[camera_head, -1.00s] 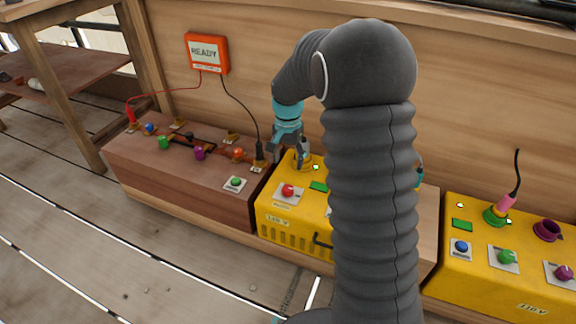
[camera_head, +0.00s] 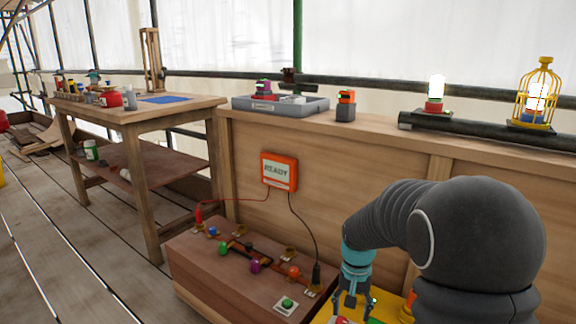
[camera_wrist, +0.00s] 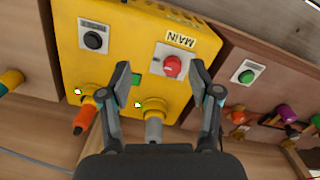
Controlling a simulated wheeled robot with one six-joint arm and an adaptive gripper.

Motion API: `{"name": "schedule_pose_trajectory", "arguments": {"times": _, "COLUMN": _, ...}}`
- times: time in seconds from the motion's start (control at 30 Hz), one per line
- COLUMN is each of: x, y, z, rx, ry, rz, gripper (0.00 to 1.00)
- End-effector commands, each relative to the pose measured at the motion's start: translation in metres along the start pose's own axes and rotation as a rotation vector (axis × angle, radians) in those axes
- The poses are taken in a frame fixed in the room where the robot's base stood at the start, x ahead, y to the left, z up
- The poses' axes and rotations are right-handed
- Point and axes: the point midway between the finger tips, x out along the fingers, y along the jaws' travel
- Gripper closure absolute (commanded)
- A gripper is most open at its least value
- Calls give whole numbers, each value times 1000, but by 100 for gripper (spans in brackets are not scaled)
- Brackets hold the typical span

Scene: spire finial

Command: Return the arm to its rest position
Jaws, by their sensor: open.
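My gripper (camera_head: 352,304) hangs at the end of my arm in the head view, above the yellow box (camera_head: 340,318), most of which is hidden or cut off. In the wrist view my gripper (camera_wrist: 168,88) is open, with nothing between its fingers. Below it the yellow box (camera_wrist: 125,55) shows a red button (camera_wrist: 172,66) beside a "MAIN" label, and a black button (camera_wrist: 93,40). A grey plug (camera_wrist: 154,128) and an orange plug (camera_wrist: 84,118) sit at the box's sockets. The grey plug lies below the fingers; contact cannot be told.
A brown wooden box (camera_head: 195,265) with coloured knobs stands left of the gripper, wired to an orange "READY" sign (camera_head: 279,172). A workbench (camera_head: 190,103) stands at the left. A grey tray (camera_head: 305,107), a lit lamp (camera_head: 436,93) and a yellow cage lamp (camera_head: 537,97) are along the ledge.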

Motion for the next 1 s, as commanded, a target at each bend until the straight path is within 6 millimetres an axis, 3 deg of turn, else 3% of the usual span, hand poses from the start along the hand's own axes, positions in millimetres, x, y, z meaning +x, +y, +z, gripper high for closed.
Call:
{"name": "schedule_pose_trajectory", "arguments": {"times": 0.5, "x": -100, "y": 35, "z": 121, "rx": -235, "ry": 161, "rz": -28, "gripper": 37}}
{"name": "schedule_pose_trajectory", "arguments": {"times": 1.0, "x": -169, "y": 64, "z": 220, "rx": -288, "ry": 412, "rz": -60, "gripper": 37}}
